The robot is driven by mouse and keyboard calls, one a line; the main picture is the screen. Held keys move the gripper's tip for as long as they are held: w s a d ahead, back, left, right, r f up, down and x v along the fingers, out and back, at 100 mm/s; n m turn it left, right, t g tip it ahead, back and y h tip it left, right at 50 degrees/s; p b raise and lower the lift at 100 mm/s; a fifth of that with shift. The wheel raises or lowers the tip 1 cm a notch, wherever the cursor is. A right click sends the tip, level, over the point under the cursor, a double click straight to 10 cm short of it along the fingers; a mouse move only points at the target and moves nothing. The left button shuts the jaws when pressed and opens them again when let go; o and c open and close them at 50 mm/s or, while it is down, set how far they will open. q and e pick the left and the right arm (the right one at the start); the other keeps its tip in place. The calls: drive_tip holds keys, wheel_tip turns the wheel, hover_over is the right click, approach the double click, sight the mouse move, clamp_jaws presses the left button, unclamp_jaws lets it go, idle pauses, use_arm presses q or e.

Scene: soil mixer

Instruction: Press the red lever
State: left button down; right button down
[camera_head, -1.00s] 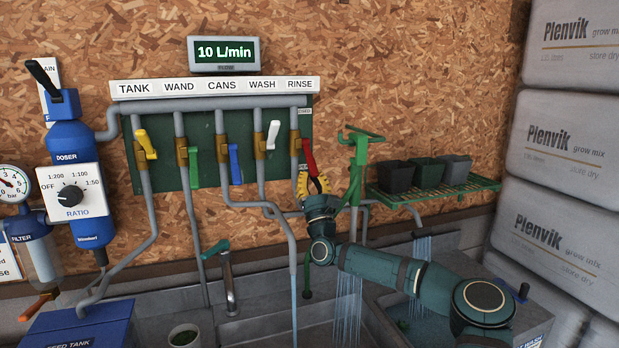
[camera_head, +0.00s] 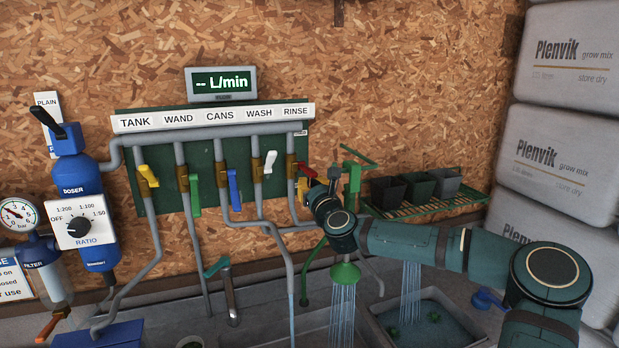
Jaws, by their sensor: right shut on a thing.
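The red lever (camera_head: 307,170) is on the valve under the RINSE label, at the right end of the pipe row. Only a short red piece of it shows; the rest is hidden by my right gripper. My right gripper (camera_head: 308,187) is at the lever, shut on it, with its arm reaching in from the right. The fingers are small and partly hidden, so the exact grip is hard to see. My left gripper is not in view.
Yellow, green, blue and white levers (camera_head: 270,163) hang on the pipes to the left. A flow display (camera_head: 221,84) reads "-- L/min". Water falls from a green shower head (camera_head: 345,273) into the sink. A green shelf (camera_head: 425,207) with pots stands close behind my right arm.

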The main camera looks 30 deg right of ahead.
sight(313, 175)
drive_tip(key=shift+r, duration=0.8)
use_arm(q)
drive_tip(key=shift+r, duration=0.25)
use_arm(e)
drive_tip(key=shift+r, duration=0.8)
drive_tip(key=v, duration=1.2)
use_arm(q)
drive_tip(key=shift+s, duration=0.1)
use_arm(e)
drive_tip(key=shift+f, duration=0.2)
